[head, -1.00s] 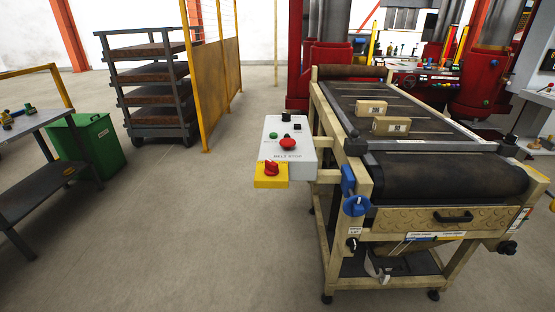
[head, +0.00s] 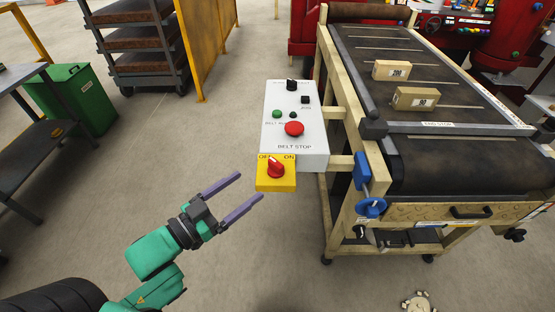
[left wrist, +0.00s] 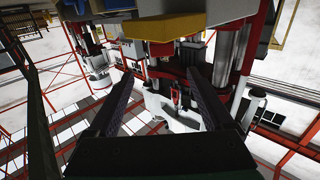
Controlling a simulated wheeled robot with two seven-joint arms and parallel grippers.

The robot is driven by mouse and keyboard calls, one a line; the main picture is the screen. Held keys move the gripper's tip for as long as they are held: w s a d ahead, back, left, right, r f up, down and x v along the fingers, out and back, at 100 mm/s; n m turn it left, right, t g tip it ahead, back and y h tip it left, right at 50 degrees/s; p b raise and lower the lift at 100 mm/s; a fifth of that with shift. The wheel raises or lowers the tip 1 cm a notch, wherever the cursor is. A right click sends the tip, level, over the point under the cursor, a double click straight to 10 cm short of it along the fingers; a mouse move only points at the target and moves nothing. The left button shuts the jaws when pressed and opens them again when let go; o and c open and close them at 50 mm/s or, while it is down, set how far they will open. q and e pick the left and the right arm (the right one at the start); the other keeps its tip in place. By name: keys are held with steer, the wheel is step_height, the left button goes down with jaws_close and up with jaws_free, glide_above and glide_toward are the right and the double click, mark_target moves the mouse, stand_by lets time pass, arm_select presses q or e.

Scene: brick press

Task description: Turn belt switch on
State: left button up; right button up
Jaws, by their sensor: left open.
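The belt switch is a red rotary knob (head: 275,168) on a yellow plate (head: 276,185) marked OFF on the left and ON on the right. The knob's top leans towards the OFF side. The plate sits at the lower end of the grey control box (head: 310,150). My left gripper (head: 251,190) is open and empty, just left of and below the yellow plate, apart from it as far as I can tell. In the left wrist view its two fingers (left wrist: 165,85) are spread, with a yellow underside (left wrist: 177,27) above them. My right gripper is not in view.
The box also carries a red belt stop button (head: 294,129) and a green button (head: 277,114). The conveyor (head: 460,165) beside it bears two boxes (head: 415,98). A green bin (head: 85,105) stands left. The floor between is clear.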

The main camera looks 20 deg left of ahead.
mark_target(273, 166)
arm_select(q)
steer(key=p+x, duration=0.1)
steer(key=x, duration=0.9)
steer(key=shift+w+a+p, duration=0.1)
steer(key=shift+w+p, duration=0.1)
steer(key=shift+p, duration=0.1)
steer(key=shift+w+d+f, duration=0.1)
steer(key=shift+w+d, duration=0.2)
steer(key=shift+w, duration=0.2)
jaws_close()
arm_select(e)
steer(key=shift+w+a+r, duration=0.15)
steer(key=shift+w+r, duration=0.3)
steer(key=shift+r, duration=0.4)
